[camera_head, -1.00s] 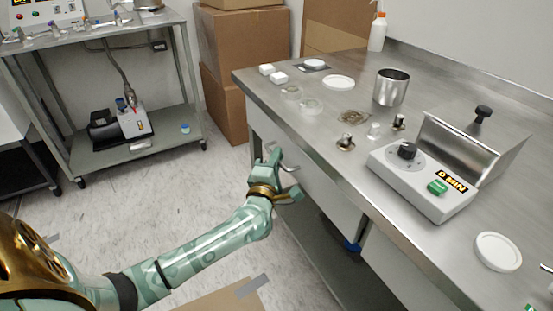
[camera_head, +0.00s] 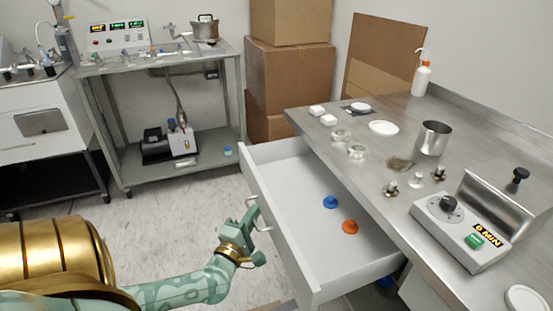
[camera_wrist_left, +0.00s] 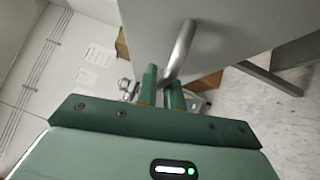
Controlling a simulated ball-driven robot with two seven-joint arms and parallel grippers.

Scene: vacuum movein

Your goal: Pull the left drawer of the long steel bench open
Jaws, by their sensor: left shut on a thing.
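The left drawer (camera_head: 318,262) of the long steel bench (camera_head: 378,170) stands well out from under the bench top, and its white inside shows. A blue piece (camera_head: 330,202) and an orange piece (camera_head: 349,227) lie on its floor. My left gripper (camera_head: 254,222) is at the drawer's front, shut on the curved metal handle (camera_head: 264,203). In the left wrist view the handle (camera_wrist_left: 181,48) runs down between the two green fingers (camera_wrist_left: 162,88) from the grey drawer front (camera_wrist_left: 215,30). My right gripper is not in view.
On the bench top are a timer box (camera_head: 460,230), a steel beaker (camera_head: 433,138), white lids, glass dishes and a wash bottle (camera_head: 421,78). Cardboard boxes (camera_head: 290,70) and a steel cart (camera_head: 165,125) stand behind. Floor (camera_head: 190,205) left of the drawer is clear.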

